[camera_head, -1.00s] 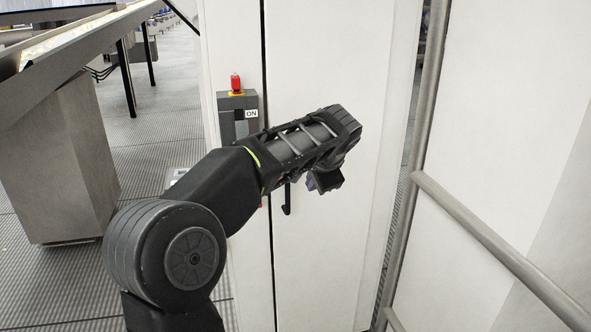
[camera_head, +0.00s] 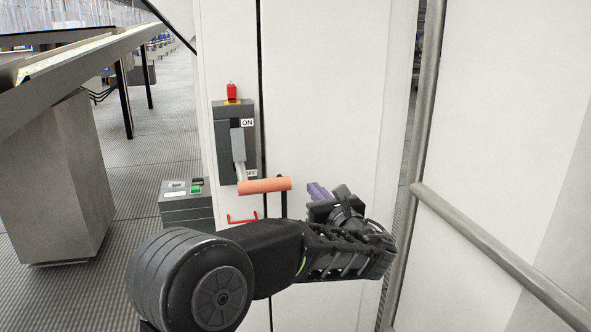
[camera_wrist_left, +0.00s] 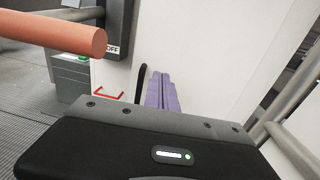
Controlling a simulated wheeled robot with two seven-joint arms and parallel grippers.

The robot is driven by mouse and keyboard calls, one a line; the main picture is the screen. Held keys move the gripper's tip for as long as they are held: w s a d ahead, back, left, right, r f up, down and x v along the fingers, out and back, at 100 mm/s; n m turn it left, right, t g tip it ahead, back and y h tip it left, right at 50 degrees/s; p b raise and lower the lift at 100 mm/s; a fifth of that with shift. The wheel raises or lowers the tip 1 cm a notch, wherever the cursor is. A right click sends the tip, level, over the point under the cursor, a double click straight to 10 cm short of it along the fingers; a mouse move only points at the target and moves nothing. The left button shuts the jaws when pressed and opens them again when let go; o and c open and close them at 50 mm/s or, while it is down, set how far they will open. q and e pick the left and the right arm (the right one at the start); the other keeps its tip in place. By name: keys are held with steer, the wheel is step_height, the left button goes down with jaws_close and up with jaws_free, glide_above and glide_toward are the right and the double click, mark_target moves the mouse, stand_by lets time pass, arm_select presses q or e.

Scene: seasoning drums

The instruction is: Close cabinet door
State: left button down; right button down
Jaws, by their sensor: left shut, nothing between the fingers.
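The white cabinet door (camera_head: 325,90) stands flat in the cabinet front in the head view, with a dark vertical seam along its left edge. A black door handle (camera_head: 283,197) shows low beside the seam, partly hidden. It also shows as a dark upright shape in the left wrist view (camera_wrist_left: 141,82). My left gripper (camera_head: 316,190) is shut and empty, its purple fingers (camera_wrist_left: 160,92) pointing toward the door, just right of the handle. I cannot tell whether they touch the door. My right gripper is not in view.
A grey switch box (camera_head: 234,130) with a red lamp and an orange lever grip (camera_head: 264,185) is left of the seam. A small box with a green button (camera_head: 186,204) stands below left. A metal rail (camera_head: 425,110) is close on the right.

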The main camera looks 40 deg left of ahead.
mark_target(290, 162)
arm_select(q)
steer(key=p+x, duration=0.2)
steer(key=x, duration=1.2)
steer(key=x, duration=0.2)
steer(key=shift+a, duration=0.4)
steer(key=shift+r, duration=0.3)
steer(key=shift+r, duration=0.1)
